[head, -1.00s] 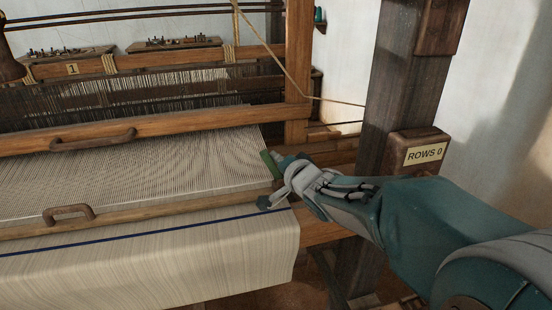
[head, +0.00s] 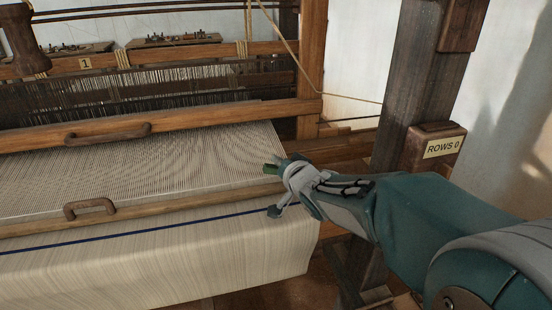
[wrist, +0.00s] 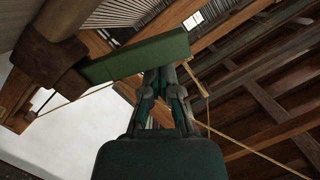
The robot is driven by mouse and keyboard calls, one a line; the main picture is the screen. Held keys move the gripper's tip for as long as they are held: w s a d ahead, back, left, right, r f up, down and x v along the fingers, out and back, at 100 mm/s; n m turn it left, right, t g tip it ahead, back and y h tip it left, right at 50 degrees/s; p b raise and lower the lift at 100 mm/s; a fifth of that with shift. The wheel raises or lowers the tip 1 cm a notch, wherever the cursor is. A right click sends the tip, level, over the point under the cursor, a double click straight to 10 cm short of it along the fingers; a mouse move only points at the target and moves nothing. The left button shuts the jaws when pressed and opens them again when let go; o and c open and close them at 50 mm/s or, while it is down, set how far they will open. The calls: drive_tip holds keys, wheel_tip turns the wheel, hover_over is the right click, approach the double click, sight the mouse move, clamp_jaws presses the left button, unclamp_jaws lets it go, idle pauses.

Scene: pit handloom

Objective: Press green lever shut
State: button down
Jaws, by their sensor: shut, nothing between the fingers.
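The green lever (head: 271,169) shows as a short green end at the right edge of the warp, just beyond my gripper. My gripper hides the rest of it in the head view. In the wrist view the green lever (wrist: 140,57) is a thick bar, slanting from a dark wooden block at left up to the right. My gripper (head: 285,180) is shut and empty, close against the lever. In the wrist view the fingertips (wrist: 163,72) meet the bar's lower edge, seemingly touching it.
The cloth beam (head: 140,212) with its handle lies left of my gripper, with woven cloth (head: 200,260) hanging below. A dark post (head: 420,80) bearing a "ROWS 0" box (head: 435,148) stands right. A cord (head: 350,98) runs to the post.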

drive_tip(key=shift+f, duration=0.45)
drive_tip(key=shift+a+f, duration=0.25)
drive_tip(key=shift+a, duration=0.2)
drive_tip(key=shift+d, duration=0.2)
